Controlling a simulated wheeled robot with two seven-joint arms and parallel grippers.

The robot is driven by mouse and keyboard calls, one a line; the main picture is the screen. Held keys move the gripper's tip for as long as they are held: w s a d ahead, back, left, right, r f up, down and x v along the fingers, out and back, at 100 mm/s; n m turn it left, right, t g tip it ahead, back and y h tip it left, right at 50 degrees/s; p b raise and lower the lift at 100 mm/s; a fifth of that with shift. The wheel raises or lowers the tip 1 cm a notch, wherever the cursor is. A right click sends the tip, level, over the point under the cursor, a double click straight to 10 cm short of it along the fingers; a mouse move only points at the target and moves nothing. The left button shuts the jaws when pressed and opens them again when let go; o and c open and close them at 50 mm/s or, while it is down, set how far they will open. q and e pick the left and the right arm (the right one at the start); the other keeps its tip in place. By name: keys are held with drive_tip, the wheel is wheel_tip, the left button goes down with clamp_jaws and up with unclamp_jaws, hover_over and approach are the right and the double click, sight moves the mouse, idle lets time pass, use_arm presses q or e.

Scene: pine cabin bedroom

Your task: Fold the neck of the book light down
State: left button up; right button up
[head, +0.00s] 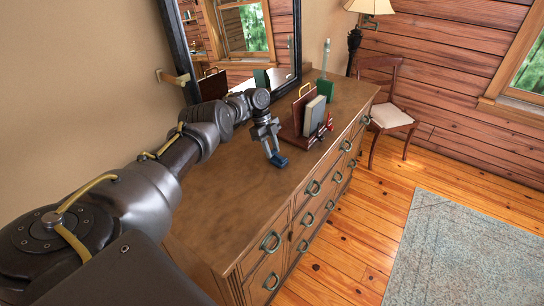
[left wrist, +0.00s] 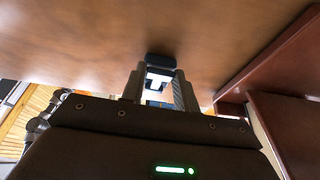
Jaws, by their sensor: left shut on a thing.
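The book light (head: 279,160) is a small blue piece low over the dresser top, just under my left gripper (head: 271,147). In the left wrist view, the book light (left wrist: 160,62) shows as a dark end with a bright white patch and a bit of blue below it. My left gripper (left wrist: 158,92) has a finger on each side of it and is shut on it. The fingers and wrist hide much of the light, and I cannot tell the exact angle of its neck. My right gripper is in neither view.
The wooden dresser (head: 225,225) is bare in front of the light. A dark red book rack (head: 291,133) with a grey book (head: 314,116) stands close behind to the right. A green object (head: 325,90) stands farther back. A framed mirror (head: 296,45) rises along the wall side.

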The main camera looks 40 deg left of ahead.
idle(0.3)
use_arm(q)
drive_tip(key=o, duration=1)
drive_tip(key=b+v, duration=0.3)
drive_tip(key=v, duration=0.7)
drive_tip(key=shift+a+r, duration=0.15)
drive_tip(key=shift+r, duration=0.25)
